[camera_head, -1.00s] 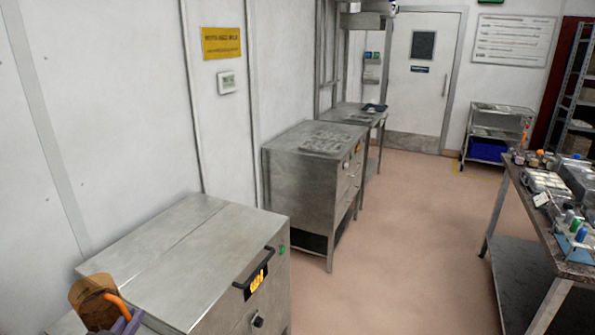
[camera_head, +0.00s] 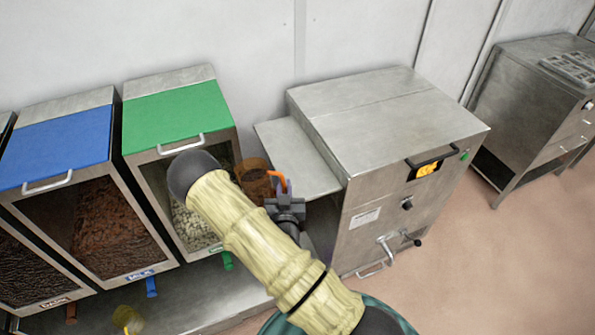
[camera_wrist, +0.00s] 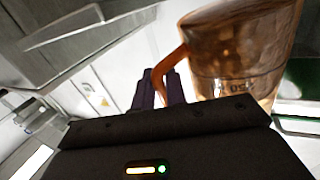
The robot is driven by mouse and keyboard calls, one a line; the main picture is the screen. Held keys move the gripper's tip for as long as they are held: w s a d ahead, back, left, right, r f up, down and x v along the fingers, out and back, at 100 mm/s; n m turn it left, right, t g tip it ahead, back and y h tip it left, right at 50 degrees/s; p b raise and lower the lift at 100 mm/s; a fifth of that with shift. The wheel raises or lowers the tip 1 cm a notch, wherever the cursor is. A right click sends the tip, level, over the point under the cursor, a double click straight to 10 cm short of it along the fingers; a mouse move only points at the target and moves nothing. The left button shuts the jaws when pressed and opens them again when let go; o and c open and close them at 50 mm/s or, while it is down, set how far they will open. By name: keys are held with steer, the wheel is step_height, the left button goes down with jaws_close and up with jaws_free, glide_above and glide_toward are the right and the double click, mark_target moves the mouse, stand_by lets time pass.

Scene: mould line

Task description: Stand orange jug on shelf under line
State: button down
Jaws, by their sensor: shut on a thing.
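The orange jug (camera_head: 254,184) is a see-through tinted jug with a bright orange handle and brown contents. My gripper (camera_head: 284,189) is shut on its handle, beside the steel side shelf of the machine. In the wrist view the jug (camera_wrist: 240,50) fills the upper right, with measuring marks on its side, and the purple fingertips (camera_wrist: 160,88) close on the handle. The jug looks roughly upright in the head view. I cannot tell whether it touches anything. My arm hides part of the space below it. The shelf under the line (camera_head: 215,300) shows partly, low at the left.
Bins with a green lid (camera_head: 175,115) and a blue lid (camera_head: 55,150) stand at the left, with coloured spouts below. A yellow jug (camera_head: 127,318) stands under them. The steel machine (camera_head: 400,150) with a crank stands at the right. Open floor (camera_head: 500,260) lies beyond it.

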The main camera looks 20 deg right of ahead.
steer(key=a+f+n+y+b, duration=0.1)
steer(key=a+f+n+y, duration=0.2)
steer(key=f+y, duration=0.2)
step_height(320, 180, down, 3)
steer(key=shift+a+r+n+t+y+b, duration=0.1)
steer(key=shift+a+n+t+y+b, duration=0.2)
steer(key=shift+a+n+t, duration=0.1)
steer(key=shift+d, duration=0.15)
